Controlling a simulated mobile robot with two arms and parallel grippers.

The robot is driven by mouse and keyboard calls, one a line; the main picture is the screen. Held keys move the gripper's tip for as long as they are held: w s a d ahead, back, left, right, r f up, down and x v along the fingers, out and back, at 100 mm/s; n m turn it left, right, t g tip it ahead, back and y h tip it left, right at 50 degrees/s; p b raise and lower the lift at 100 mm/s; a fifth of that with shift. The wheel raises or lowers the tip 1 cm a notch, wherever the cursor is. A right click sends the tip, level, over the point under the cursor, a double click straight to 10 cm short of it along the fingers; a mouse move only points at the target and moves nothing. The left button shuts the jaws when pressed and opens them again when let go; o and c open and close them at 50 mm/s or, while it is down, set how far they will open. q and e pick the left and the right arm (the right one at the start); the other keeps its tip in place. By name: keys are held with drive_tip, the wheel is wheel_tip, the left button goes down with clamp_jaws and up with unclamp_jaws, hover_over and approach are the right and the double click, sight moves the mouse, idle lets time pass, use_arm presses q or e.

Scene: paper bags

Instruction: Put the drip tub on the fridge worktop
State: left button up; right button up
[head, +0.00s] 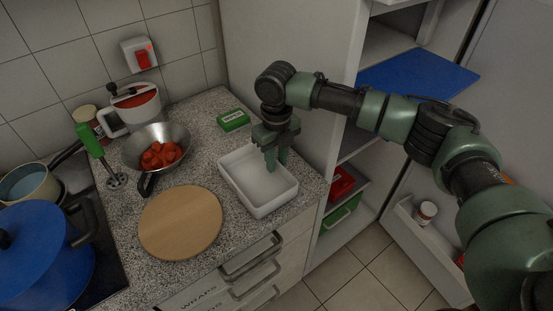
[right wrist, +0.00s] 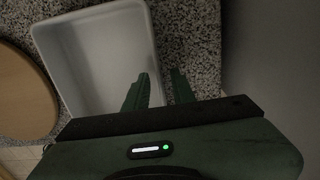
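The drip tub, a white open rectangular tub (head: 250,196), sits empty on the speckled grey worktop (head: 208,166), near its right end. My right gripper (head: 277,163) points down at the tub's far right wall. In the right wrist view its fingers (right wrist: 158,88) straddle the tub's wall (right wrist: 152,40), one inside and one outside, with a gap between them. The gripper looks open; contact with the wall cannot be told. No worktop is marked as the fridge one. My left gripper is not in view.
A round wooden board (head: 181,222) lies left of the tub. An open tall cupboard with a blue surface (head: 418,74) is at right.

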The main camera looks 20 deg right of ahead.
wheel_tip(320, 180, up, 12)
drive_tip(key=b, duration=0.2)
idle(0.6)
